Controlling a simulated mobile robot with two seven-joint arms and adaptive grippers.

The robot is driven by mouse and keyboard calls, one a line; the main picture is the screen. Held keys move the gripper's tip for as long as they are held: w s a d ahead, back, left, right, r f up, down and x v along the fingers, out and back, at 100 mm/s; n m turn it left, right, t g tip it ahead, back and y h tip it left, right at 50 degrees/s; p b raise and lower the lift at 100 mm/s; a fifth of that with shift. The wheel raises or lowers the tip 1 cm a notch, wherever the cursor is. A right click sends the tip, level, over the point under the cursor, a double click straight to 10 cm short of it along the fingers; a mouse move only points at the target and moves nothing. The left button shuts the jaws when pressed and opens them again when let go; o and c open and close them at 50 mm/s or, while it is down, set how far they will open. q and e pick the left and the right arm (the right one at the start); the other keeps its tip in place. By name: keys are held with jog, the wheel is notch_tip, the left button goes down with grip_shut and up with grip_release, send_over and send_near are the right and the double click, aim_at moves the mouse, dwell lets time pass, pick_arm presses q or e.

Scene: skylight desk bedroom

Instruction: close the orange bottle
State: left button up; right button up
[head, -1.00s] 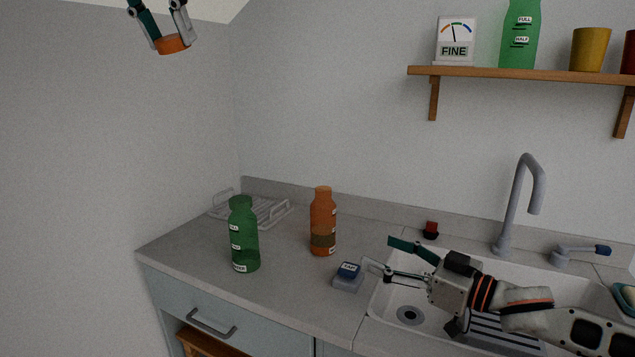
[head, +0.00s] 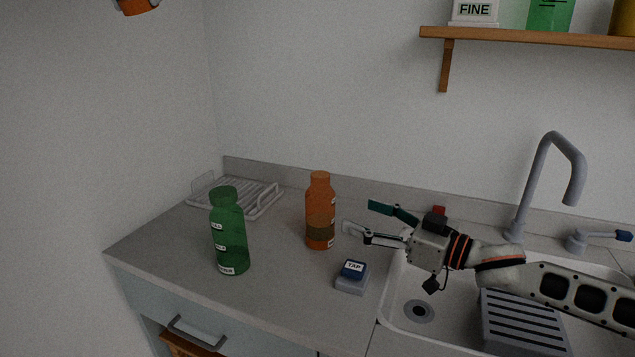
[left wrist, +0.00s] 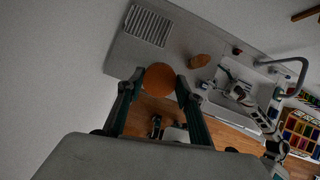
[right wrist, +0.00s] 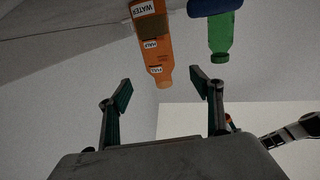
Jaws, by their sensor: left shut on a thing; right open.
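The orange bottle (head: 320,212) stands upright on the counter, its neck bare of any cap. It also shows in the left wrist view (left wrist: 200,61) and, upside down, in the right wrist view (right wrist: 152,40). An orange round cap (left wrist: 160,79) is gripped between the fingers of my left gripper (left wrist: 158,84). In the head view the cap (head: 138,5) is cut by the top edge, high above the counter. My right gripper (head: 362,217) is open and empty, just right of the bottle; its fingers (right wrist: 161,89) point towards the neck, and I see no contact.
A green bottle (head: 230,235) stands left of the orange one, before a drying rack (head: 262,199). A block marked TAP (head: 352,278) sits at the front near the sink (head: 398,300). A tap (head: 545,180) rises behind the sink. A shelf (head: 540,39) hangs above.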

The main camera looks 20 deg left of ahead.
aim_at(332, 204)
pick_arm(q)
jog(key=shift+s, duration=0.1)
jog(key=shift+f, duration=0.25)
pick_arm(e)
jog(key=x, duration=0.2)
jog(key=b+x, duration=0.1)
jog(key=x, duration=0.3)
jog(key=shift+f+b, duration=0.25)
jog(key=shift+b, duration=0.05)
jog(key=shift+a+r, duration=0.1)
jog(key=shift+a, duration=0.2)
pick_arm(q)
jog(key=shift+g, duration=0.3)
jog(key=x, duration=0.4)
jog(key=shift+w+d+r, duration=0.1)
jog(key=shift+w+r, duration=0.05)
jog(key=shift+w, duration=0.15)
pick_arm(e)
jog(key=shift+a+r, duration=0.1)
jog(key=shift+r, duration=0.1)
